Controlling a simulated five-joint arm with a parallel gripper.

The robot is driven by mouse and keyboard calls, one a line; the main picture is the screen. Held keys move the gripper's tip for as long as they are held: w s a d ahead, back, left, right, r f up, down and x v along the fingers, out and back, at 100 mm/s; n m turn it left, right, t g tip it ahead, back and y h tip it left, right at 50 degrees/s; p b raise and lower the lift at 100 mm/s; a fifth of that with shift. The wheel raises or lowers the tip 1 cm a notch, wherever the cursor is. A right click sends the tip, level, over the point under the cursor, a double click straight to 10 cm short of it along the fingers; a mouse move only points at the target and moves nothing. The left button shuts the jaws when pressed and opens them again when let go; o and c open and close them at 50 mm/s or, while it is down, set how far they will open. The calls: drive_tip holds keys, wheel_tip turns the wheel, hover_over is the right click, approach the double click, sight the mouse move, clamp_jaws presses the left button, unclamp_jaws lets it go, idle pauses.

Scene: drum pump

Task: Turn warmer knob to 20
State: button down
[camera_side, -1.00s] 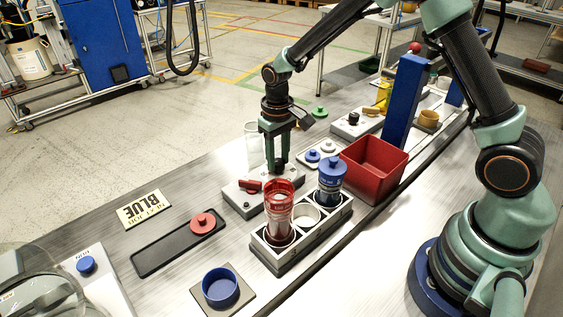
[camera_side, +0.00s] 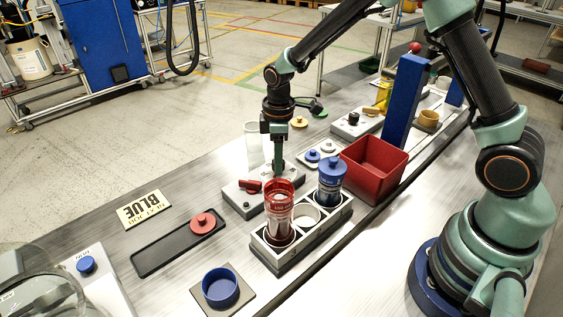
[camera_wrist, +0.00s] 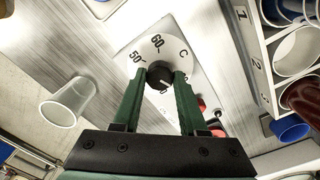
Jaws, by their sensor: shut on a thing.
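The warmer (camera_side: 240,201) is a low grey box with a red switch (camera_side: 250,186) in the side view. Its black knob (camera_wrist: 157,76) sits on a white dial plate (camera_wrist: 176,46) in the wrist view. My gripper (camera_wrist: 163,72) points down at the warmer, its green fingers closed on both sides of the knob; it also shows in the side view (camera_side: 278,167). The dial shows 50, 60 and C; the fingers hide other numbers. A white mark on the knob points toward the gripper body, down and slightly right in the wrist view. I cannot read which number it meets.
A red bin (camera_side: 374,165) is to the right. A black tray (camera_side: 170,248) lies left.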

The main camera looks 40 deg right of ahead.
drive_tip(key=shift+a+n, duration=0.15)
drive_tip(key=shift+n, duration=0.55)
drive_tip(key=shift+c, duration=2.2)
unclamp_jaws()
wheel_tip(320, 180, up, 12)
drive_tip(key=shift+s, duration=0.2)
